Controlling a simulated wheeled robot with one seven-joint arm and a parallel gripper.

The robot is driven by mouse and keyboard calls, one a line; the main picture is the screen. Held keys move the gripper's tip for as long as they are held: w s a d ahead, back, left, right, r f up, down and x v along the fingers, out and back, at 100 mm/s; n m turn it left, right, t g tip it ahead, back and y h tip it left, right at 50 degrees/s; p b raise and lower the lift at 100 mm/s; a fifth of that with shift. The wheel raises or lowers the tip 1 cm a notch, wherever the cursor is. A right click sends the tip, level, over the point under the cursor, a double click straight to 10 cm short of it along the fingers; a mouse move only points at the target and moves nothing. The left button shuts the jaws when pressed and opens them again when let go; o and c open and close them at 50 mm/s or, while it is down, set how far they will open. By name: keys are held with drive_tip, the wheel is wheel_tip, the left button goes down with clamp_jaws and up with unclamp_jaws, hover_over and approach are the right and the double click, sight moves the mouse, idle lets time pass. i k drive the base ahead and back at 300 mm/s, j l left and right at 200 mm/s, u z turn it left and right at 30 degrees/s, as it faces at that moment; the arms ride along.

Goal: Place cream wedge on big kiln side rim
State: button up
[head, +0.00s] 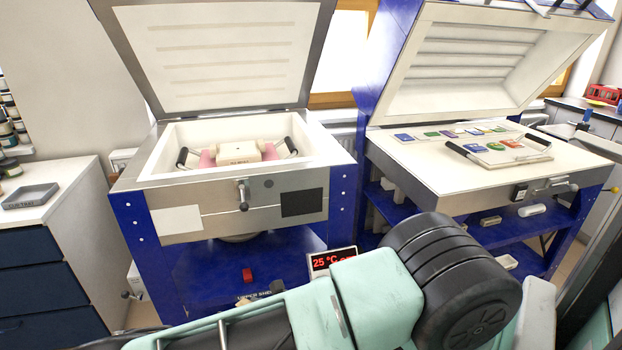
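The larger kiln (440,178) stands at the right with its lid (478,62) raised. Its pale flat rim surrounds the bed, and a board with coloured tiles (502,151) lies at its front right. I cannot make out a cream wedge for certain. My mint and black arm crosses the bottom of the picture, and my gripper is not in view.
A smaller open kiln (182,225) at the left holds a cream block (239,151), pink pieces and black handles. A grey tray (31,195) lies on the white-topped drawer cabinet at far left. A red-digit display (332,260) reads 25 °C.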

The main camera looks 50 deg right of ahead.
sight(329, 148)
drive_tip(key=k+l, duration=0.1)
drive_tip(key=l, duration=0.4)
drive_tip(key=k+l, duration=0.1)
drive_tip(key=l, duration=0.35)
drive_tip(key=k+l, duration=0.15)
drive_tip(key=l, duration=0.35)
drive_tip(key=k+l, duration=0.1)
drive_tip(key=l, duration=0.35)
drive_tip(key=k+l, duration=0.1)
drive_tip(key=l, duration=0.4)
